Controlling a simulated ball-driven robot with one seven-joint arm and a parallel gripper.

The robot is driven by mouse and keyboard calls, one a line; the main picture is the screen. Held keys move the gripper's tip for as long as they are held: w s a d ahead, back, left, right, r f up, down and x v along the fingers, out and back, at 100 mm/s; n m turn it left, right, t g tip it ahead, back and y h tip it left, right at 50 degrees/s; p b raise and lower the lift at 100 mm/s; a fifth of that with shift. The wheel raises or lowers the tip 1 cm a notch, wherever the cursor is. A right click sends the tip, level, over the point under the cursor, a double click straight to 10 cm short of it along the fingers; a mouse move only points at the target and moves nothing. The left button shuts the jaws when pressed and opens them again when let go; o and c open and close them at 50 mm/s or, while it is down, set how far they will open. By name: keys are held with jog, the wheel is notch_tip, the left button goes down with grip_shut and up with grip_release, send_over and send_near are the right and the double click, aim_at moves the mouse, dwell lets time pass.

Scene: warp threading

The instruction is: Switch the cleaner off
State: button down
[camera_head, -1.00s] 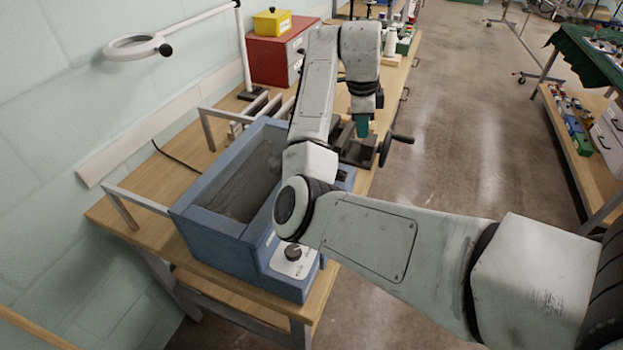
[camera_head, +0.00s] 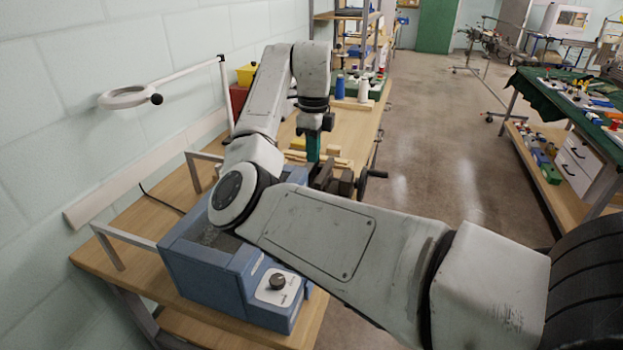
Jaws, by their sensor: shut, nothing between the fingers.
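The cleaner (camera_head: 207,285) is a blue open-topped box on the wooden workbench at the left. On its front right is a white panel (camera_head: 266,294) with a dark round knob (camera_head: 277,281). Small marks around the knob are too small to read. My arm crosses above the cleaner and hides much of its tank opening. My gripper (camera_head: 313,158) points down over the bench beyond the cleaner, well apart from the knob. Its teal fingers look shut and empty, with the tips near the vise.
A dark vise (camera_head: 335,182) with a handle stands behind the cleaner. A ring lamp (camera_head: 125,97) reaches out at the left, and metal frames (camera_head: 125,241) stand beside the tank. The wooden bench (camera_head: 95,261) has a free front-left corner. Open floor (camera_head: 440,160) lies to the right.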

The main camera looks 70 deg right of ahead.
jog(key=shift+s+d+r+p, duration=0.1)
jog(key=shift+s+r+p, duration=0.1)
jog(key=shift+s+p, duration=0.55)
jog(key=shift+r, duration=0.1)
notch_tip(320, 180, up, 14)
jog(key=s+p, duration=0.2)
jog(key=p, duration=0.2)
jog(key=shift+f, duration=0.2)
dwell(0.6)
